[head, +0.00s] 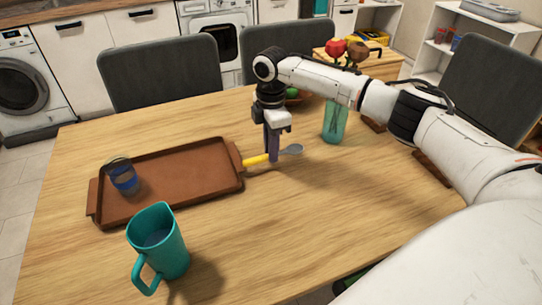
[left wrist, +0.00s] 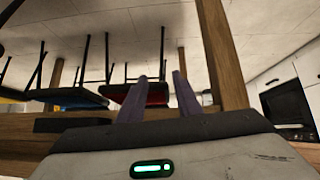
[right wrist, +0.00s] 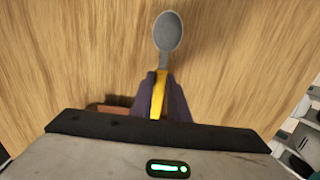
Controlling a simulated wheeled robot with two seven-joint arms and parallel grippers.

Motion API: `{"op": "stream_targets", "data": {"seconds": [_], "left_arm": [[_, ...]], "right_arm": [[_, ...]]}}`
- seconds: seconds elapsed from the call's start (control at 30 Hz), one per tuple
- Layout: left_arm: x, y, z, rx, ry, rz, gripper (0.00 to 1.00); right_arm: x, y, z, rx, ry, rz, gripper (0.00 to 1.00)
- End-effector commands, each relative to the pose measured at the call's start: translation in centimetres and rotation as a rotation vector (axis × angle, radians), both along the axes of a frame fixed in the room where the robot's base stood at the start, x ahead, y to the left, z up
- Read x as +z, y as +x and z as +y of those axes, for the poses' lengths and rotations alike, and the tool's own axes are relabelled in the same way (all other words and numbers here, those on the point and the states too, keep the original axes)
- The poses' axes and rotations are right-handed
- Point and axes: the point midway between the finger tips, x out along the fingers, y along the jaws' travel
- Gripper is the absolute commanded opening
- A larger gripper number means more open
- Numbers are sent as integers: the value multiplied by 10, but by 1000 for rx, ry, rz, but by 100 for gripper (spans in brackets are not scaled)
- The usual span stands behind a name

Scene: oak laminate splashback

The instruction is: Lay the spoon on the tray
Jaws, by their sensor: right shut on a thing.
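The spoon (head: 291,150) has a yellow handle and a grey bowl. My right gripper (head: 272,158) is shut on its handle just right of the tray; the bowl points right, away from the tray. In the right wrist view the spoon (right wrist: 168,34) sticks out between the fingers of my right gripper (right wrist: 160,85). How high it is above the table is hard to tell. The brown tray (head: 190,180) lies on the table at left, with a handle at each end. My left gripper (left wrist: 160,80) shows only in the left wrist view, its fingers apart with nothing between them.
A glass with blue contents (head: 122,177) stands on the tray's left end. A teal pitcher (head: 160,250) stands in front of the tray. A teal vase with flowers (head: 336,122) stands behind right. Grey chairs (head: 160,73) line the far edge. The table's front middle is clear.

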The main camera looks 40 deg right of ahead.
Motion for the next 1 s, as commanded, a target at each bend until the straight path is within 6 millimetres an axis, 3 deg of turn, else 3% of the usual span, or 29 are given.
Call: {"op": "stream_targets", "data": {"seconds": [0.13, 0.4, 0.43, 0.53, 0.87, 1.0], "left_arm": [[-2, 0, 0, 0, 0, 1, 31], [-2, 1, 0, 1, 1, 1, 31], [-2, 1, 0, 1, 1, 1, 31], [-3, 1, 0, 1, 1, 1, 31], [-2, 1, 0, 1, 1, 0, 31], [-1, 1, 0, 1, 1, 0, 31]], "right_arm": [[-24, -1, 0, -1, -1, 4, 0], [-32, -3, 0, 1, -2, 8, 0], [-32, -3, 0, 1, -3, 8, 18], [-32, -2, 0, 1, -2, 7, 34], [-26, -1, 0, 0, -1, 1, 34], [-12, 0, 0, 0, 0, -1, 34]]}}
